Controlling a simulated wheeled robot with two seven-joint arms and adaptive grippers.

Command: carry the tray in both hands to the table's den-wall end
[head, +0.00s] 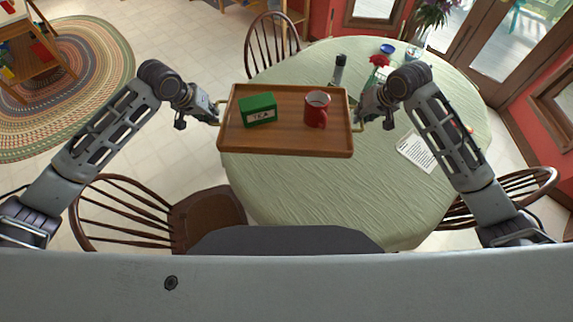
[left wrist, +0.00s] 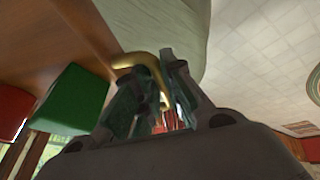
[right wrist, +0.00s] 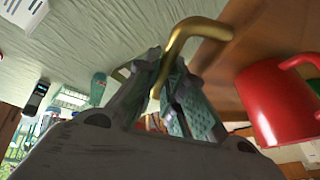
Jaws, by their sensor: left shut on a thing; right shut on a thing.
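A wooden tray (head: 285,142) with brass handles is held up between my two grippers, over the left part of the round table (head: 300,200) with its pale green cloth. On the tray stand a green tea box (head: 258,110) at the left and a red mug (head: 317,110) right of the middle, both upright. My left gripper (head: 216,112) is shut on the tray's left brass handle (left wrist: 140,62). My right gripper (head: 358,117) is shut on the right brass handle (right wrist: 190,35). The tray looks about level.
The cloth in front of the tray is clear.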

